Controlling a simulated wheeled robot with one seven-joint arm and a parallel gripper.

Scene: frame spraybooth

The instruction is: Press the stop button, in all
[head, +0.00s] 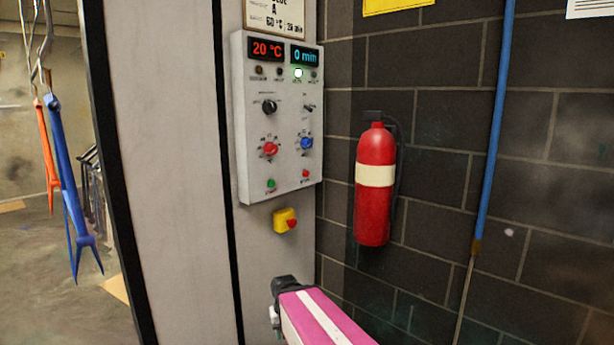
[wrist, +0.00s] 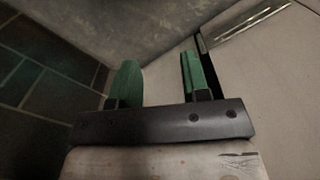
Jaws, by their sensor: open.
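A grey control panel (head: 278,120) hangs on a pale wall in the head view. Low on it are a small green button (head: 271,183) at left and a small red button (head: 306,173) at right; their labels are too small to read. Below the panel is a yellow box (head: 281,221) with a red button (head: 292,224) on its face. My gripper (wrist: 158,80) shows two green fingers in the wrist view, apart with nothing between them. In the head view my pink arm is below the yellow box, and the fingers cannot be made out. No button shows in the wrist view.
The panel has a red display (head: 266,49), a blue display (head: 304,56), a red knob (head: 270,149) and a blue knob (head: 306,144). A fire extinguisher (head: 373,190) hangs on the dark block wall at right. A blue pole (head: 492,130) stands further right. Tools (head: 72,190) hang at left.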

